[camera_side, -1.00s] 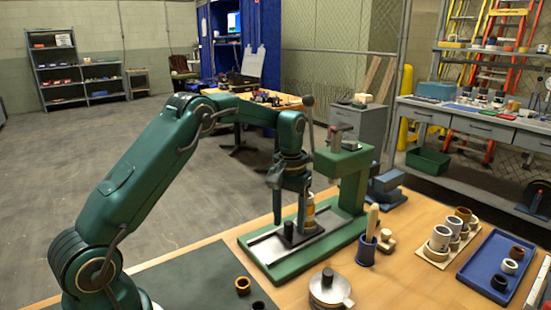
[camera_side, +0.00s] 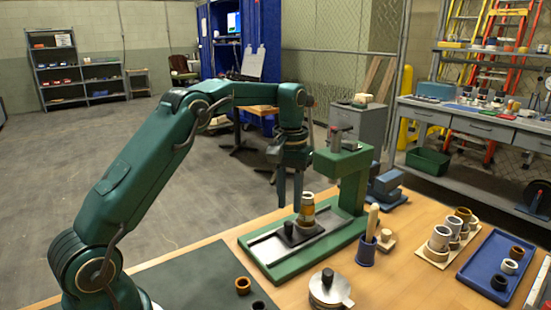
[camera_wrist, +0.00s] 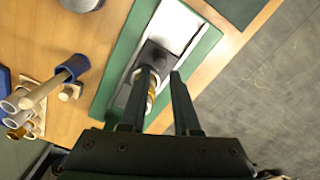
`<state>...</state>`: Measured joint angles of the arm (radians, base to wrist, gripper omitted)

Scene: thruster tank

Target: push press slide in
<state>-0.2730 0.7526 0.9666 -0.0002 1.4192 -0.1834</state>
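The press (camera_side: 352,165) has a green frame and base with pale rails. Its slide (camera_side: 300,238) is a dark plate with a black knob (camera_side: 288,228). A white and brass-coloured part (camera_side: 307,208) stands upright on the slide, left of the press head. The part also shows in the wrist view (camera_wrist: 151,97), partly hidden by a finger. My gripper (camera_side: 290,207) points down above the knob side of the slide, left of the part. In the wrist view my gripper (camera_wrist: 160,73) has its fingers apart with nothing held. Whether a finger touches the part is unclear.
A blue cup with a wooden handle (camera_side: 367,245) and a round metal pot (camera_side: 329,290) stand near the press. Rings (camera_side: 440,240) on a board and a blue tray (camera_side: 470,270) lie at right. A brass ring (camera_side: 243,286) sits on the dark mat.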

